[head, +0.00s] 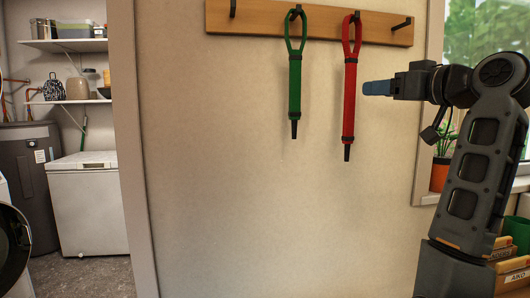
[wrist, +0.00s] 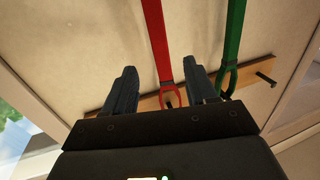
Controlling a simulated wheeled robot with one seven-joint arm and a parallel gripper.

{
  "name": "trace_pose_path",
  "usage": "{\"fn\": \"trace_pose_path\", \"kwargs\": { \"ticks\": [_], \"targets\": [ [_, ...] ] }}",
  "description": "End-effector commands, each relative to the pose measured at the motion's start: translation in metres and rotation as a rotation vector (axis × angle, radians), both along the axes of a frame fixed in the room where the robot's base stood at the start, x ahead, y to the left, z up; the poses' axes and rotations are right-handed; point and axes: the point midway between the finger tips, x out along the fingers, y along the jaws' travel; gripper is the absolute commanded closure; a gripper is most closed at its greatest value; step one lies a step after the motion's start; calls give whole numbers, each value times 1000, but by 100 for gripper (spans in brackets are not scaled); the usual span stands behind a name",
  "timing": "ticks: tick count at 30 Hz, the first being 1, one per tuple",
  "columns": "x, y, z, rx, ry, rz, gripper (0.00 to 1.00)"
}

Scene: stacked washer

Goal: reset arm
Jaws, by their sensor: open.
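My gripper (head: 377,88) is at the right of the head view, at the end of my raised, folded arm, with its blue-grey fingers pointing left. In the wrist view my gripper (wrist: 160,75) has its two fingers spread wide apart, with nothing held. A red looped, umbrella-like item (head: 349,95) hangs just left of the fingertips in the head view, with a visible gap. The red item (wrist: 157,45) appears between the fingers in the wrist view, beyond them. A green item of the same kind (head: 295,85) hangs farther left.
Both items hang from a wooden hook rail (head: 330,22) on the beige wall (head: 230,180). A window (head: 487,50) and a potted plant (head: 440,174) are behind my arm. A white chest freezer (head: 88,205) stands through the doorway at left. The wall's lower middle is clear.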

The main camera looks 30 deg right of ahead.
Motion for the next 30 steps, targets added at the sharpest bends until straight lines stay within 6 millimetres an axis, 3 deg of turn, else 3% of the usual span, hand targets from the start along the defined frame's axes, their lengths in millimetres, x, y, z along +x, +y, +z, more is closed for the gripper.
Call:
{"fn": "trace_pose_path", "kwargs": {
  "ticks": [5,8,14,19,26,30],
  "targets": [
    [2,1,-7,4,5,-3,43],
    [7,4,-31,18,20,-14,43],
    [16,20,-120,57,64,-65,43],
    [9,40,-196,77,100,-104,43],
    [-20,73,-289,80,141,-145,43],
    [-48,96,-338,74,164,-159,43]
  ]
}}
